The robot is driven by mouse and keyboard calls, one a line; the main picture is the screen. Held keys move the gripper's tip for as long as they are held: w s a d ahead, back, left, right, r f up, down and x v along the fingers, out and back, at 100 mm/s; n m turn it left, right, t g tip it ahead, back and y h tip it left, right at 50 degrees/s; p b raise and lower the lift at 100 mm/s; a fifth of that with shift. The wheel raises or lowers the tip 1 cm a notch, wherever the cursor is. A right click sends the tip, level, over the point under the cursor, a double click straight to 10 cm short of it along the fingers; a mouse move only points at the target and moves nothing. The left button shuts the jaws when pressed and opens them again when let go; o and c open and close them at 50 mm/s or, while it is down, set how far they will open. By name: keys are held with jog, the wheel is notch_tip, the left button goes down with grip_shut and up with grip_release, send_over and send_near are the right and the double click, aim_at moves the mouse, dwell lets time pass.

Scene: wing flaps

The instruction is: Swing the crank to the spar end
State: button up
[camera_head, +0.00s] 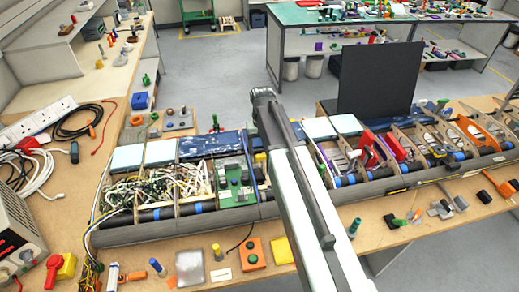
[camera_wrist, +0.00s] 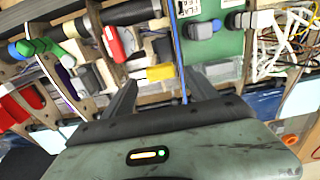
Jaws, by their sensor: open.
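The wing (camera_head: 160,233) lies along the bench, its ribs and bays open on top. Its spar, a black tube with blue bands (camera_head: 345,182), runs along the near side and also shows at the top of the wrist view (camera_wrist: 132,12). I cannot tell for certain which part is the crank. In the wrist view a red piece with a pale round face (camera_wrist: 113,42) sits in a bay near the spar, and a yellow block (camera_wrist: 158,73) lies in front of my fingers. My gripper (camera_wrist: 162,84) is open above this bay, with nothing seen between its fingers. In the head view my arm hides this bay.
A green circuit board (camera_wrist: 216,35) and loose wiring (camera_head: 155,188) fill the bays beside it. Blue lids (camera_head: 200,145) line the far side. A black panel (camera_head: 378,80) stands behind. Small parts, including an orange block (camera_head: 252,254), lie on the near bench edge.

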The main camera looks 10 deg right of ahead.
aim_at(261, 160)
notch_tip(261, 160, down, 8)
jog(key=b, duration=0.8)
jog(key=shift+r, duration=0.1)
jog(key=shift+c, duration=0.4)
grip_shut()
